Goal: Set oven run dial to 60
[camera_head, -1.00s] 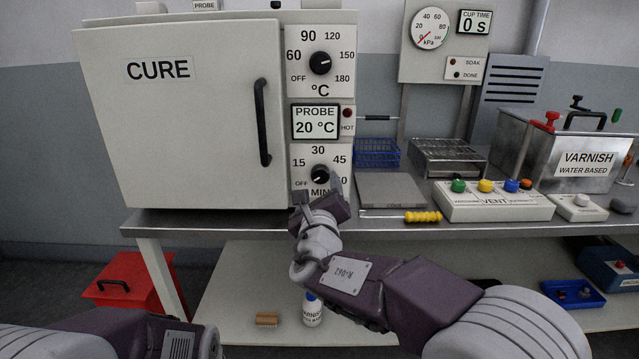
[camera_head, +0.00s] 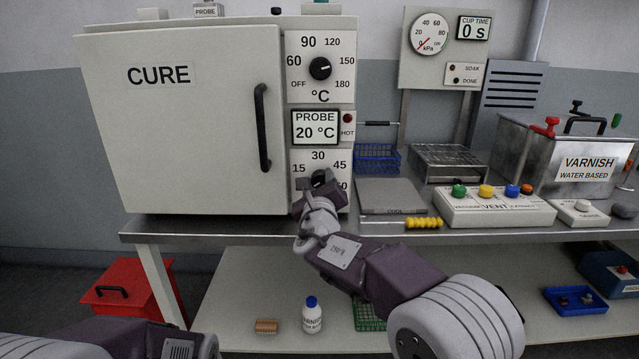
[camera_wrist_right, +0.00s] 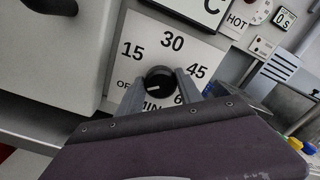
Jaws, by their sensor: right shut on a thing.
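The oven's lower run dial (camera_head: 319,176) is a black knob on a white panel marked OFF, 15, 30, 45, 60 MIN. In the head view my right gripper (camera_head: 318,187) covers its lower part and some of the scale. In the right wrist view the dial (camera_wrist_right: 159,80) sits between the two fingers of my right gripper (camera_wrist_right: 160,92), which is shut on it. A pale pointer line shows on the knob, but which number it points at is hard to tell. The 60 is partly hidden by a finger. My left gripper is out of view.
The temperature dial (camera_head: 320,68) and probe display (camera_head: 316,127), reading 20 °C, are above. The oven door (camera_head: 185,120) with its black handle (camera_head: 263,127) is shut at left.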

